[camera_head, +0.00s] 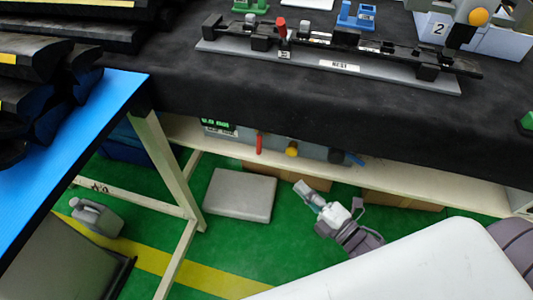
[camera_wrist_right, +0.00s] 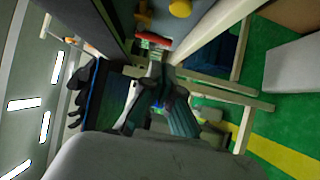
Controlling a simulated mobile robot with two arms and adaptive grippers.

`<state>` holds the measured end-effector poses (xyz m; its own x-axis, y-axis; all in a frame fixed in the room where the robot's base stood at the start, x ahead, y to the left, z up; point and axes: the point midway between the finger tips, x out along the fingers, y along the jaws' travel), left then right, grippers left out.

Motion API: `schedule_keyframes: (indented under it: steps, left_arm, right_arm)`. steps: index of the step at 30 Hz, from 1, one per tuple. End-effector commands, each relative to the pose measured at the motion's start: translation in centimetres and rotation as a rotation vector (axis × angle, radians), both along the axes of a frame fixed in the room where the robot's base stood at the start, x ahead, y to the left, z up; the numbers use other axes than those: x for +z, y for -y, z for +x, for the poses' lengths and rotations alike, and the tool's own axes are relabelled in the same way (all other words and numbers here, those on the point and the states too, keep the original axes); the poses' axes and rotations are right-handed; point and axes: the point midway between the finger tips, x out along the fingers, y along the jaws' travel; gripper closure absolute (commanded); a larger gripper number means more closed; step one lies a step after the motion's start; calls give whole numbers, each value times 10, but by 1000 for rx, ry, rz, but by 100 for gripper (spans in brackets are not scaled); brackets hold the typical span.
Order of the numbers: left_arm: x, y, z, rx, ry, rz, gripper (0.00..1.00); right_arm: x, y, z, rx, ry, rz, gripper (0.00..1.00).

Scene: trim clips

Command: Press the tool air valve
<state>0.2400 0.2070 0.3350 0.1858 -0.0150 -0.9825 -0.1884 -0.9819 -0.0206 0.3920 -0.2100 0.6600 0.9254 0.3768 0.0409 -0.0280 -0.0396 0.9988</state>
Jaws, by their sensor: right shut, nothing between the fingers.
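A grey panel under the dark-topped bench carries a small green display (camera_head: 216,125), a red lever (camera_head: 259,143), a yellow knob (camera_head: 292,150) and a blue fitting (camera_head: 350,159). I cannot read a label that says which one is the tool air valve. The red lever (camera_wrist_right: 154,43) and yellow knob (camera_wrist_right: 180,8) also show in the right wrist view. My right gripper (camera_head: 304,190) is shut and empty, below and in front of the panel, apart from the controls in the head view. In the right wrist view its dark fingers (camera_wrist_right: 155,75) point toward the red lever. My left gripper is out of view.
The bench edge (camera_head: 300,125) overhangs the panel. A pale lower shelf (camera_head: 420,180) runs beneath it. A grey box (camera_head: 240,195) and a grey jug (camera_head: 97,217) stand on the green floor. A blue-topped table (camera_head: 75,130) with dark parts is at left.

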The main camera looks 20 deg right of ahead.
Motion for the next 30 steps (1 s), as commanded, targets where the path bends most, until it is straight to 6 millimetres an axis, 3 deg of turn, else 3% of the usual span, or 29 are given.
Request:
schedule_keyframes:
  steps: [5,18,24,30]
  left_arm:
    - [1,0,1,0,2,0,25]
    - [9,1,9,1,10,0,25]
    - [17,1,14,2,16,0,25]
    - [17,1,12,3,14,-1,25]
  right_arm:
    - [2,-8,20,1,5,2,100]
    - [6,-42,103,1,4,3,100]
    - [6,-50,123,0,1,3,100]
    - [6,-53,128,0,-1,2,100]
